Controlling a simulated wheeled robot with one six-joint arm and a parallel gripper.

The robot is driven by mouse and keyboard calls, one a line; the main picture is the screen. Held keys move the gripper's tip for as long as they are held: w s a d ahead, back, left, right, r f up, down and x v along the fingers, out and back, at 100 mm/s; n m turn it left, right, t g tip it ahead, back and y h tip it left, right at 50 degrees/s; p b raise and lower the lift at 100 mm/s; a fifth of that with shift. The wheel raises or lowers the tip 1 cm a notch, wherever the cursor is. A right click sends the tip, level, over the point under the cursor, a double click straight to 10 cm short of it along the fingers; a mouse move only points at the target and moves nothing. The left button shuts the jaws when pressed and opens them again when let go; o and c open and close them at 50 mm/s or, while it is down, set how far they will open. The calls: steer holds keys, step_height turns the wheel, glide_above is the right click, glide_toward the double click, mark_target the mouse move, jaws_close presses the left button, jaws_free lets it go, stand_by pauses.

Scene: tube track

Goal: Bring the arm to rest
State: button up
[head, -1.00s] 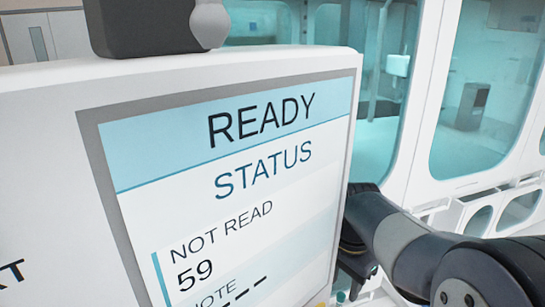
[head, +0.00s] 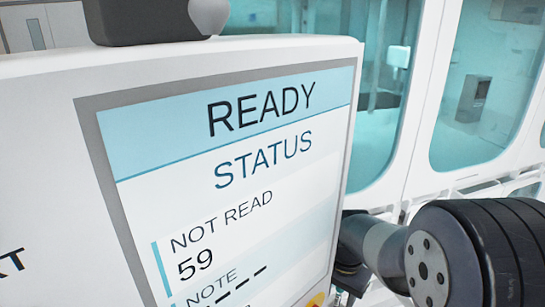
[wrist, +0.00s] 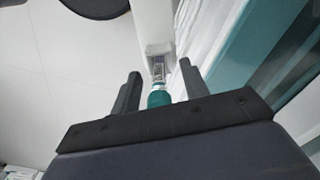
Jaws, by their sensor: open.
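In the wrist view my gripper (wrist: 160,72) has its two dark fingers spread apart. A tube with a teal cap (wrist: 159,98) shows in the gap between them, near a white, slotted holder part (wrist: 158,62). The fingers do not look closed on the tube, and its depth is hard to tell. In the head view my dark arm comes in at the lower right, beside the status screen. The screen's edge hides my gripper there.
A large status screen (head: 230,150) reading READY and NOT READ 59 fills the left of the head view. A dark box (head: 150,20) sits on its top edge. White-framed glass panels (head: 490,90) stand behind, to the right. A teal-and-white surface (wrist: 255,50) is right in the wrist view.

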steer(key=n+b, duration=0.1)
steer(key=n, duration=0.4)
steer(key=shift+n, duration=0.3)
steer(key=n, duration=0.4)
steer(key=shift+b, duration=0.35)
steer(key=shift+n, duration=0.6)
steer(key=shift+r, duration=0.1)
